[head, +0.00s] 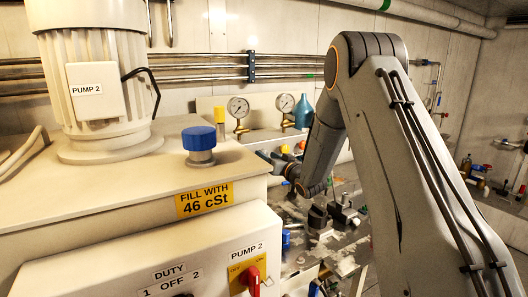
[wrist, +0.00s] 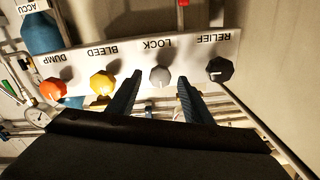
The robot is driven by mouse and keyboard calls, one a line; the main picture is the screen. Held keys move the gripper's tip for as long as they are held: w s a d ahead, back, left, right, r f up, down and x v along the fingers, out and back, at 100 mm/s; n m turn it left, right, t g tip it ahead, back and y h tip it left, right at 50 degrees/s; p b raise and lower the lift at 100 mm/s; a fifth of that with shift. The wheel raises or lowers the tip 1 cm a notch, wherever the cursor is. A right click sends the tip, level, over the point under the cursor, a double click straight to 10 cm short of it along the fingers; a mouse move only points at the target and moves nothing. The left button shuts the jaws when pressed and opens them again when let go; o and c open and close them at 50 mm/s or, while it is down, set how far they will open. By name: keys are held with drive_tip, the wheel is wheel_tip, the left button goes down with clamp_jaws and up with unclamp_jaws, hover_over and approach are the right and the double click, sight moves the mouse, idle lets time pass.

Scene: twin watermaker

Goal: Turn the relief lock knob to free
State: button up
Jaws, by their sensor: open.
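In the wrist view, which is upside down, a white panel (wrist: 130,50) carries a row of knobs. A pale grey knob (wrist: 159,76) sits by the word LOCK, and a black knob (wrist: 219,69) by the word RELIEF. My gripper (wrist: 158,78) is open, with its two dark blue fingers on either side of the grey knob in the picture. I cannot tell whether they touch it or how deep they reach. The black knob is outside the fingers, to the right. In the head view my gripper is small and partly hidden near the panel.
A yellow knob (wrist: 102,82) and an orange-red knob (wrist: 53,90) lie to the left, by BLEED and DUMP. A blue bottle (wrist: 40,32) stands beyond them. In the head view, a tank (head: 120,180) fills the left, with pressure gauges (head: 238,107) behind it.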

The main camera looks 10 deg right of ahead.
drive_tip(key=shift+p+x, duration=0.45)
drive_tip(key=shift+x, duration=1.2)
drive_tip(key=c, duration=1.1)
drive_tip(key=shift+o, duration=0.2)
